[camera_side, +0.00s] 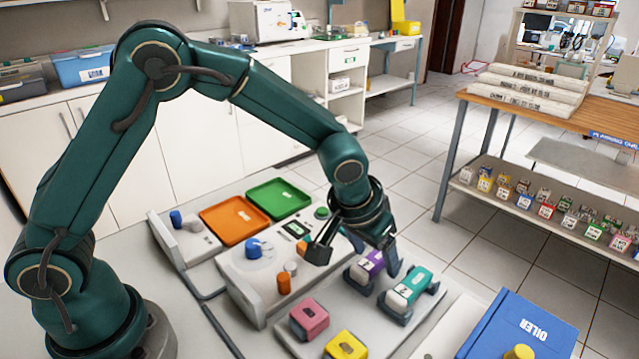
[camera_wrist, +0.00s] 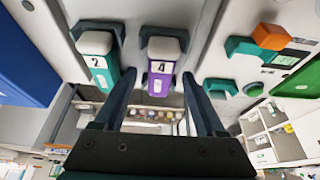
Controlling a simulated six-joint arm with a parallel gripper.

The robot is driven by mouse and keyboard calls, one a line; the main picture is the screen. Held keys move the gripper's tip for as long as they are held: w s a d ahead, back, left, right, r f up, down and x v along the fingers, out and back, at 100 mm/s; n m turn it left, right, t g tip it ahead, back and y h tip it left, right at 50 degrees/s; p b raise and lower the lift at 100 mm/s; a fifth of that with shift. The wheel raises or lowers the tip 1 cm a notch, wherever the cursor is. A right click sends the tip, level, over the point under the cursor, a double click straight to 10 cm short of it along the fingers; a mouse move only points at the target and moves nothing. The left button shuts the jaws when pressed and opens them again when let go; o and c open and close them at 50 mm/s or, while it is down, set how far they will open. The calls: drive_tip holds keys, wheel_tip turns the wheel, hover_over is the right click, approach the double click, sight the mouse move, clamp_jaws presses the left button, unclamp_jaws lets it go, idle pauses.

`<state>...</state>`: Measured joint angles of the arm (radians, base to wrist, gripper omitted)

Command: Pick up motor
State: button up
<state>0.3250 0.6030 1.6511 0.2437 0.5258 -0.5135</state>
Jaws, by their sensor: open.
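No label in view says motor, so I cannot tell which unit is the motor. A purple unit marked 4 (camera_side: 366,266) lies in a grey cradle on the pale work surface. A teal unit marked 2 (camera_side: 411,284) lies in a cradle beside it, to the right. My gripper (camera_side: 375,254) is low over the purple unit, pointing down. In the wrist view the purple unit (camera_wrist: 160,68) appears between the two open, apart fingers (camera_wrist: 158,90). The teal unit (camera_wrist: 100,62) is just outside the left finger there. No grip on either unit shows.
A pink block (camera_side: 310,318) and a yellow block (camera_side: 346,346) stand in front. A console (camera_side: 262,268) with knobs is left of my gripper. Orange (camera_side: 234,219) and green (camera_side: 279,198) trays lie behind.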

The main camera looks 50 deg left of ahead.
drive_tip(key=shift+f, duration=0.2)
idle(0.5)
clamp_jaws()
